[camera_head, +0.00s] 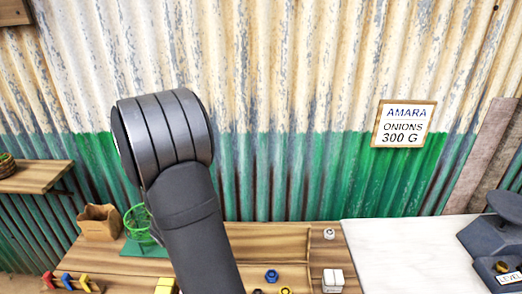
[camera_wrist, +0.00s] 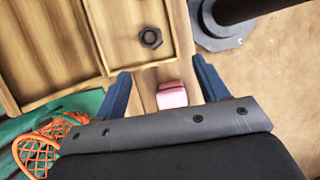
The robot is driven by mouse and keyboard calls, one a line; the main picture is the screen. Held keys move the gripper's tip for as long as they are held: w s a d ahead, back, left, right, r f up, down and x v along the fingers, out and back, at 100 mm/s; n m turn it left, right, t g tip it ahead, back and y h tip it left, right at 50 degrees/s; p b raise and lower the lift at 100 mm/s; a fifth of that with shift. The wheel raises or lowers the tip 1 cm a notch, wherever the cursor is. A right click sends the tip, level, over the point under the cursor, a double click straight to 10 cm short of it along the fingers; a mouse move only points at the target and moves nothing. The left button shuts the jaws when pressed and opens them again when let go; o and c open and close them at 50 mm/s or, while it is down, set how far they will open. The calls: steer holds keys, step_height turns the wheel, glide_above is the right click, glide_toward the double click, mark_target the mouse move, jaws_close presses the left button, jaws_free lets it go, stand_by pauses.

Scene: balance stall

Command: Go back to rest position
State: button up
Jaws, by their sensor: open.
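My gripper (camera_wrist: 162,88) shows in the wrist view with its two blue fingers wide apart and nothing held between them. A small pink block (camera_wrist: 172,96) lies on the wood beyond the gripper, in the gap between the fingers and apart from both. In the head view my dark arm rises in front of the wooden counter (camera_head: 120,268) and covers part of it. My gripper is not visible in that view.
A wooden tray (camera_wrist: 104,34) holds a dark hex nut (camera_wrist: 150,37). An orange mesh basket (camera_wrist: 42,146) is at lower left. In the head view, a paper bag (camera_head: 100,222), green wire basket (camera_head: 138,226), white blocks (camera_head: 333,280), white board (camera_head: 400,255) and dark scale (camera_head: 490,240) stand around.

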steer(key=d+r, duration=0.3)
steer(key=d, duration=0.3)
step_height(320, 180, up, 12)
steer(key=w+f, duration=0.1)
steer(key=w+d, duration=0.8)
steer(key=w, duration=0.2)
steer(key=shift+d+r, duration=0.35)
steer(key=shift+r, duration=0.05)
